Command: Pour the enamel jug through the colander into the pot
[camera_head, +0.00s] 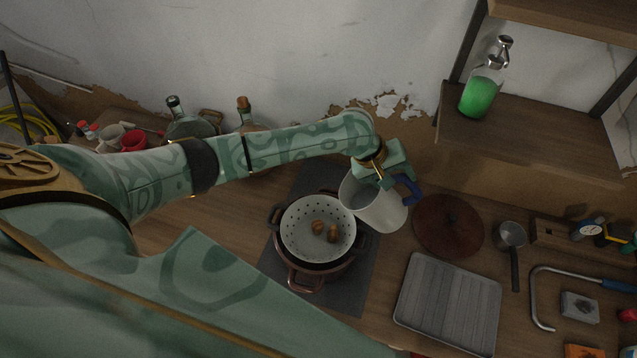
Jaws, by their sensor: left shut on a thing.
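The white enamel jug (379,209) with a blue handle (411,190) is held by my left gripper (390,178), which is shut on it near the handle. The jug is tilted, its mouth facing left over the right edge of the colander. No stream of liquid shows. The white perforated colander (297,240) sits on the brown pot (305,276) and holds a few brown lumps (325,231). The colander hides the inside of the pot. My right gripper is not in view.
The pot stands on a dark mat (350,284). To the right are a brown round board (447,225), a grey ribbed tray (447,303) and a small saucepan (511,235). Bottles (190,125) and mugs (133,139) stand behind my arm. A shelf holds a green bottle (481,95).

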